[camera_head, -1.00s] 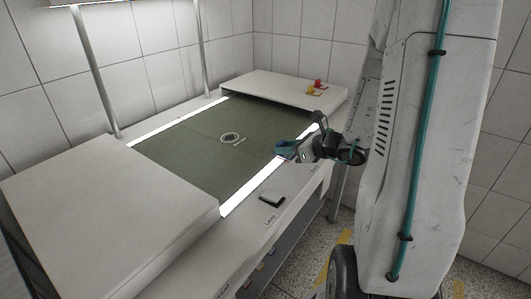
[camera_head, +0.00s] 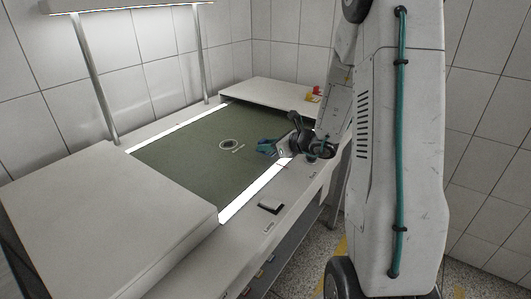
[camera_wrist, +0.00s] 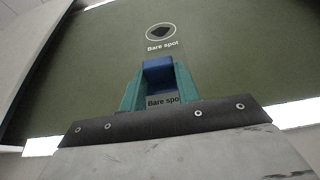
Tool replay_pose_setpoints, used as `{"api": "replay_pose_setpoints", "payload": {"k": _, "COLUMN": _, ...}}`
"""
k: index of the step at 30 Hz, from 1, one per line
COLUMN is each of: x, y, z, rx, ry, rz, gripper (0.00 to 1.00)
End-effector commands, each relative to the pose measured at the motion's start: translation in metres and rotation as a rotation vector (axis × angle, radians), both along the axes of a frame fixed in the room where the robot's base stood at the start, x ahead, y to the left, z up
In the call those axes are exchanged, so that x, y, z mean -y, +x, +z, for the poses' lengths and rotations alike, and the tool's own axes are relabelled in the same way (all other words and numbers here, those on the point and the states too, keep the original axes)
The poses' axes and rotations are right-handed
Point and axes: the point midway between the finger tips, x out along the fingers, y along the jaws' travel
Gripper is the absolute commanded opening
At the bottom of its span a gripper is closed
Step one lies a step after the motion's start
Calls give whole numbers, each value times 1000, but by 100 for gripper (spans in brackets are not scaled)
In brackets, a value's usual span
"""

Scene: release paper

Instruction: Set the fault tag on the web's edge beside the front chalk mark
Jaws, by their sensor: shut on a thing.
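The web (camera_head: 180,160) is a dark green sheet running between two pale covers. A ringed dark spot labelled "Bare spot" (camera_head: 231,144) lies on it, and it also shows in the wrist view (camera_wrist: 161,31). My gripper (camera_head: 266,147) is over the web near its front edge, to the right of the ringed spot. In the wrist view, its teal fingers (camera_wrist: 158,88) are shut on a blue piece, which I take as the fault tag (camera_wrist: 158,72). A "Bare spo…" label shows between the fingers. I cannot make out a chalk mark.
Bright strips (camera_head: 240,200) run along the web's edges. Red and yellow items (camera_head: 315,91) stand on the far cover (camera_head: 270,92). A large pale cover (camera_head: 110,205) fills the near left.

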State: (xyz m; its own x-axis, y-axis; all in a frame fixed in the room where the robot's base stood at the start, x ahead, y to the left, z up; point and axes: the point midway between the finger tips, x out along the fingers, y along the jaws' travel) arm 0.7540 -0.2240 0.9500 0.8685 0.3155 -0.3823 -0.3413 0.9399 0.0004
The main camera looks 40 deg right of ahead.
Motion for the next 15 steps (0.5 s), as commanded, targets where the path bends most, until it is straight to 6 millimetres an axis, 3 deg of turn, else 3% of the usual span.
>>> {"api": "replay_pose_setpoints", "payload": {"k": 6, "x": -3, "y": 18, "z": -2, "rx": 0, "ry": -1, "rz": 3, "gripper": 10}}
{"api": "replay_pose_setpoints", "payload": {"k": 10, "x": -2, "y": 15, "z": -27, "rx": -5, "ry": 4, "rz": 0, "gripper": 10}}
{"api": "replay_pose_setpoints", "payload": {"k": 15, "x": -1, "y": 16, "z": -37, "rx": 0, "ry": 0, "rz": -1, "gripper": 10}}
